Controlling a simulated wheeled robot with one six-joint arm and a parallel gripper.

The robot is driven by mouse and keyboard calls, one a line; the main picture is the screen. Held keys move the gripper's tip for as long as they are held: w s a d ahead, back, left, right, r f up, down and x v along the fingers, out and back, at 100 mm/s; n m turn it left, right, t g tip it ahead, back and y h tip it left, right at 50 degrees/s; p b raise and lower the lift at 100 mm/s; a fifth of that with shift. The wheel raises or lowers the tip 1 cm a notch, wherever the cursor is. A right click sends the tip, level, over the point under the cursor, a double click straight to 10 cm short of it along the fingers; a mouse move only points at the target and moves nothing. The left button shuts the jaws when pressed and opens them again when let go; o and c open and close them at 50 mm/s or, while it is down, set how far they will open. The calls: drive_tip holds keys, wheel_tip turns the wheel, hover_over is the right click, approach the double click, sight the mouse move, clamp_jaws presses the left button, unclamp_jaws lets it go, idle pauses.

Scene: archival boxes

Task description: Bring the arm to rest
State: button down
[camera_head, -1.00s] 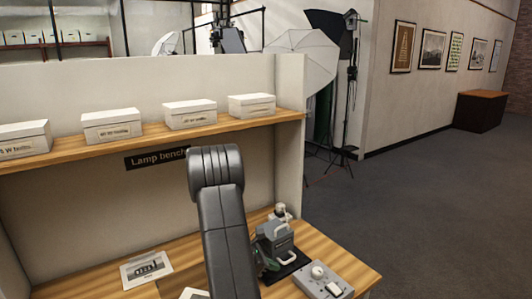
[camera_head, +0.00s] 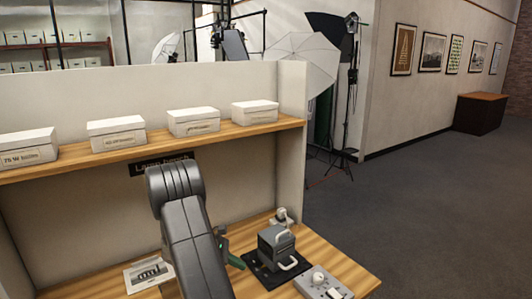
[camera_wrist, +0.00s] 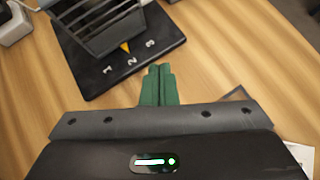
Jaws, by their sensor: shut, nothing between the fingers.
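My gripper (camera_wrist: 159,85) shows in the wrist view as two green fingers pressed together, with nothing between them. They sit over bare wood of the bench top, just short of the black base plate marked 1, 2, 3 (camera_wrist: 128,62). In the head view my dark arm is bent over the bench, and a bit of green at the gripper (camera_head: 236,260) shows to its right. Most of the gripper is hidden behind the arm there. A grey device with a handle (camera_head: 277,246) stands on the black plate, apart from the gripper.
A grey control box with a white knob (camera_head: 322,284) is at the bench's right front. A printed card (camera_head: 148,276) lies left of my arm. A shelf (camera_head: 70,161) with several white boxes runs above, over a partly hidden sign (camera_head: 158,166). Open floor (camera_head: 420,200) lies right.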

drive_tip(key=shift+s+a+r+m+t+h+b, duration=0.2)
drive_tip(key=shift+s+r+m+t+h+b, duration=0.35)
drive_tip(key=shift+b, duration=0.6)
drive_tip(key=shift+s+a+r+m+t+h+b, duration=0.15)
drive_tip(key=shift+s+r+m+t+h+b, duration=0.2)
drive_tip(key=shift+m+b, duration=0.6)
drive_tip(key=shift+s+f, duration=0.1)
drive_tip(key=shift+d, duration=0.1)
